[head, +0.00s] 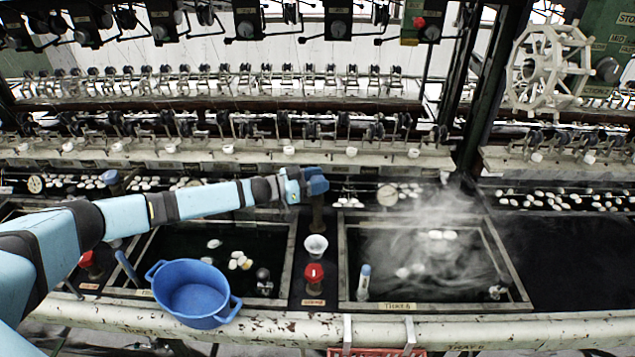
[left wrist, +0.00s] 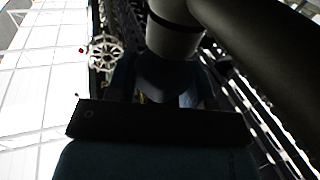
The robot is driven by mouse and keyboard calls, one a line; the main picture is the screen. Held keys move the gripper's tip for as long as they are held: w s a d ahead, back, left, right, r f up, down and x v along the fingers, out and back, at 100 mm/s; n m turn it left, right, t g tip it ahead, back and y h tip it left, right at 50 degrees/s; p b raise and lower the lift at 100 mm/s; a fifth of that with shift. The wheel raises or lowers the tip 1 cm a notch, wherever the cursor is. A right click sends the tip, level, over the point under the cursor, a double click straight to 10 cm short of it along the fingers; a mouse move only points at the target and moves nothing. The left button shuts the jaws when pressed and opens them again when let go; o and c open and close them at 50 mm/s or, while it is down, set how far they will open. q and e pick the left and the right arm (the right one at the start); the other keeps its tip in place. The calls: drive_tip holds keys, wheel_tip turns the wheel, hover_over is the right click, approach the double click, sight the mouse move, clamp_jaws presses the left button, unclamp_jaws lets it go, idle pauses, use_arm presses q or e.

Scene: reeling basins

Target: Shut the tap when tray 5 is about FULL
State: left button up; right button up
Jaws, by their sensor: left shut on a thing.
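My left arm reaches across from the left. Its blue gripper (head: 316,184) is shut at the top of a brown upright tap post (head: 318,215) between two trays. The gripper hides the tap's handle, so its exact position cannot be told. The steaming tray (head: 345,265) to the right of the post has a label that seems to read tray 5. It holds dark water with a few white cocoons (head: 440,235) floating in it. Steam blurs the water's edge, so its exact level is unclear. The left wrist view shows mostly dark gripper parts. My right gripper is not in view.
A blue tub (head: 190,290) stands at the front of the left tray (head: 285,260). A white cup (head: 316,246) and a red knob (head: 314,274) are between the trays. A pale reel wheel (head: 545,68) is at upper right, also in the left wrist view (left wrist: 105,52).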

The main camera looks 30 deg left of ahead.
use_arm(q)
drive_tip(key=shift+r+m+g+h, duration=0.1)
drive_tip(key=shift+m+g+h, duration=0.4)
drive_tip(key=shift+g, duration=0.1)
drive_tip(key=o, duration=0.9)
drive_tip(key=shift+a, duration=0.1)
drive_tip(key=b+v, duration=0.2)
drive_tip(key=v, duration=1.1)
drive_tip(key=shift+s+a, duration=0.2)
